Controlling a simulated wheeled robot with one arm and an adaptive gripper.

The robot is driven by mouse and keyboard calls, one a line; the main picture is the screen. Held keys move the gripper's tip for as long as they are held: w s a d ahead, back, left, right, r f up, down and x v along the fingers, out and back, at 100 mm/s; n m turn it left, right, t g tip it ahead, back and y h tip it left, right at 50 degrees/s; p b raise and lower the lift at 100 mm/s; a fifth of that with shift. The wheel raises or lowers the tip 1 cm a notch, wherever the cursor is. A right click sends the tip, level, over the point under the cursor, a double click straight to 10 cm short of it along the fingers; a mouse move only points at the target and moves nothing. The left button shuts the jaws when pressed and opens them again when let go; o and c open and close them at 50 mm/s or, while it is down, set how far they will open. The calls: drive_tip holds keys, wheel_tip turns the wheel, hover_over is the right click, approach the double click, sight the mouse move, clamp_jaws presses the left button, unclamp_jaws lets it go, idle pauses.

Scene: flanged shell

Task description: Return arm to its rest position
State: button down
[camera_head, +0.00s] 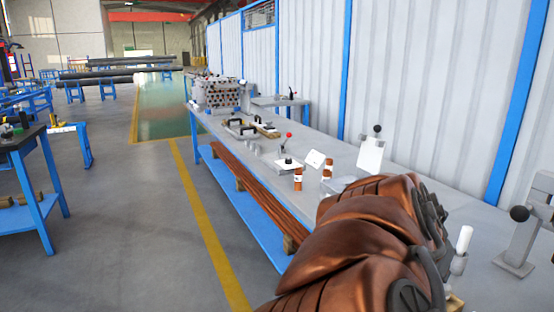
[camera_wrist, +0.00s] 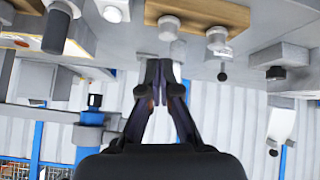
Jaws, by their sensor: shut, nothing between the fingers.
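My gripper (camera_wrist: 162,72) shows in the wrist view with its two dark fingers meeting at the tips. It is shut and nothing shows between the fingers. It hangs apart from the things around it, with light panels behind it and the workbench surface across the top of this view, which looks upside down. In the head view a large brown padded form fills the lower right and hides part of the workbench (camera_head: 232,140). I cannot make out my gripper in that view.
The bench carries a red-knobbed lever fixture (camera_head: 286,160), orange-brown cylinders (camera_head: 298,180) and a grey fixture (camera_head: 520,240) at right. A wooden block (camera_wrist: 200,14) shows in the wrist view. A white corrugated wall (camera_head: 410,90) stands behind.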

drive_tip(key=s+a+f+n+g+y, duration=0.35)
drive_tip(key=s+a+f+n, duration=0.2)
drive_tip(key=s+f, duration=0.35)
drive_tip(key=s+a+f+n+g+y, duration=0.35)
drive_tip(key=s+a+f+n, duration=0.2)
drive_tip(key=s, duration=0.55)
wheel_tip(320, 180, up, 24)
drive_tip(key=s+t+p, duration=0.1)
drive_tip(key=s+p, duration=0.1)
drive_tip(key=p, duration=2.1)
drive_tip(key=shift+a+m, duration=0.25)
drive_tip(key=shift+m, duration=0.15)
drive_tip(key=shift+f, duration=0.1)
